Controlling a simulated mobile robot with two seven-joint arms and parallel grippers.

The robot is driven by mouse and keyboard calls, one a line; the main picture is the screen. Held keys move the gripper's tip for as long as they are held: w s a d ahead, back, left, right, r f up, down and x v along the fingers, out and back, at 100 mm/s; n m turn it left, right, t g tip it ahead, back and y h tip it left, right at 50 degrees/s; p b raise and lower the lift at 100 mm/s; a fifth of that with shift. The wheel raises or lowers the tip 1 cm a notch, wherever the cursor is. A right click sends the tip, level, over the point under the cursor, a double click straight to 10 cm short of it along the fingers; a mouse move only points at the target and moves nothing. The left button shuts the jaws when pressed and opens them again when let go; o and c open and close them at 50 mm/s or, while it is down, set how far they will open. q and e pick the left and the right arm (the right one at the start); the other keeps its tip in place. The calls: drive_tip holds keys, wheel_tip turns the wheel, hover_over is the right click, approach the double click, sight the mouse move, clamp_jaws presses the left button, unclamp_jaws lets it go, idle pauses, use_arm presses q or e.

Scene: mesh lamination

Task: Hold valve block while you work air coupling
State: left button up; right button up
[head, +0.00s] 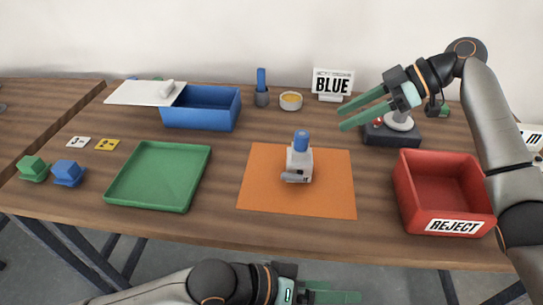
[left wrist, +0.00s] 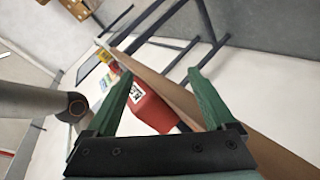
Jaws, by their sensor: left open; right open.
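The valve block (head: 299,165) is a small pale block standing upright on an orange mat (head: 262,192) in the middle of the table. A blue cylindrical part (head: 301,140), probably the air coupling, sits on its top, and a grey piece lies at its front foot. My right gripper (head: 362,110) is open and empty, above the table to the right of and behind the block. My left gripper (head: 335,296) is low, in front of the table's front edge, apart from the block. In the left wrist view its green fingers (left wrist: 163,90) are spread with nothing between them.
A red REJECT bin (head: 445,190) stands at the right. A green tray (head: 160,175) and a blue bin (head: 200,108) stand to the left. A BLUE sign (head: 332,83), a small bowl (head: 291,101) and a holder (head: 262,96) stand behind the mat. Green and blue pieces (head: 68,172) lie far left.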

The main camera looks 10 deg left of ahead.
sight(309, 150)
use_arm(q)
drive_tip(key=w+a+r+m+t, duration=0.1)
drive_tip(key=w+a+r, duration=0.1)
drive_tip(key=w, duration=0.1)
drive_tip(key=w+a+r+m+t, duration=0.1)
drive_tip(key=w+r, duration=0.1)
drive_tip(key=w, duration=0.2)
drive_tip(key=w+a+r+m+t+y, duration=0.1)
drive_tip(key=w+a+r+t, duration=0.1)
drive_tip(key=w, duration=0.2)
drive_tip(key=shift+w+a+r+m, duration=0.15)
drive_tip(key=shift+a+r+m, duration=0.15)
drive_tip(key=shift+r+m, duration=0.1)
drive_tip(key=w+a+r+t+y, duration=0.2)
drive_tip(key=w+a+r+t, duration=0.15)
drive_tip(key=w+a, duration=0.45)
drive_tip(key=x, duration=1.3)
drive_tip(key=shift+w+d+r, duration=0.2)
drive_tip(key=shift+w+r, duration=0.05)
drive_tip(key=shift+w, duration=0.05)
